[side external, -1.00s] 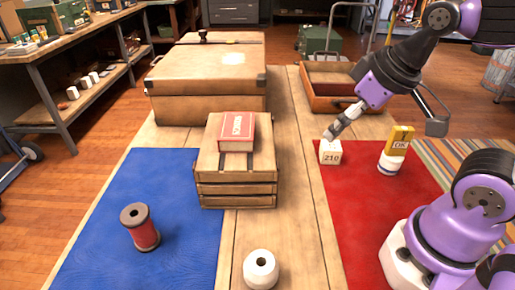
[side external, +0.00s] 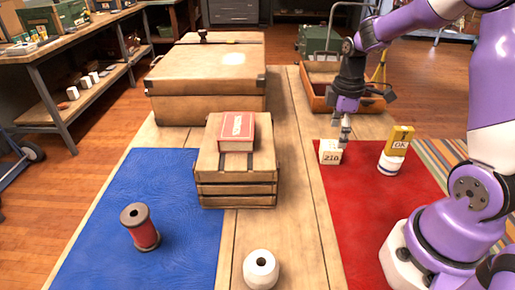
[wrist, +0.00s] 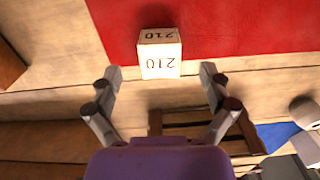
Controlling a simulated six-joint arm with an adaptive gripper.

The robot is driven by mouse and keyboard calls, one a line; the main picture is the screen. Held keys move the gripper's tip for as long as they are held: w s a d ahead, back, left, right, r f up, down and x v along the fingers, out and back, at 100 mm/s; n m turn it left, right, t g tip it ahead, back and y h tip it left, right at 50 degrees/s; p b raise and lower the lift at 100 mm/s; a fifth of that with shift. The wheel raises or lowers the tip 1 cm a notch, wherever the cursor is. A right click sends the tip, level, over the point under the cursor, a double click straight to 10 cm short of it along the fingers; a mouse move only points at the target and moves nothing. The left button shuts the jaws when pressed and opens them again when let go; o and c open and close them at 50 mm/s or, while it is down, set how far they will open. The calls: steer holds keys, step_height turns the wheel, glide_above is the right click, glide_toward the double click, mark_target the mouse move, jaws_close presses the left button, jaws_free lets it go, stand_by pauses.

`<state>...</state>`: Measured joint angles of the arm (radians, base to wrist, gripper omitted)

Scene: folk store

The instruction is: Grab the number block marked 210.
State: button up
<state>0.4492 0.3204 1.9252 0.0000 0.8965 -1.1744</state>
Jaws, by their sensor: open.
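The white number block marked 210 (side external: 330,153) stands upright on the far left corner of the red mat (side external: 375,210). My gripper (side external: 343,138) points down just above and beside the block in the side view. In the wrist view my gripper (wrist: 160,74) has its two fingers spread wide with nothing between them. I cannot tell whether a finger touches the block.
A crate (side external: 236,188) with a red book (side external: 237,130) stands to the left. An open wooden tray (side external: 320,98) lies behind. The red mat's front is largely clear.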

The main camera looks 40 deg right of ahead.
mark_target(332, 144)
steer(key=f, duration=0.5)
steer(key=shift+w+a+f, duration=0.2)
steer(key=shift+w+a, duration=0.1)
steer(key=shift+w, duration=0.05)
steer(key=c, duration=1.2)
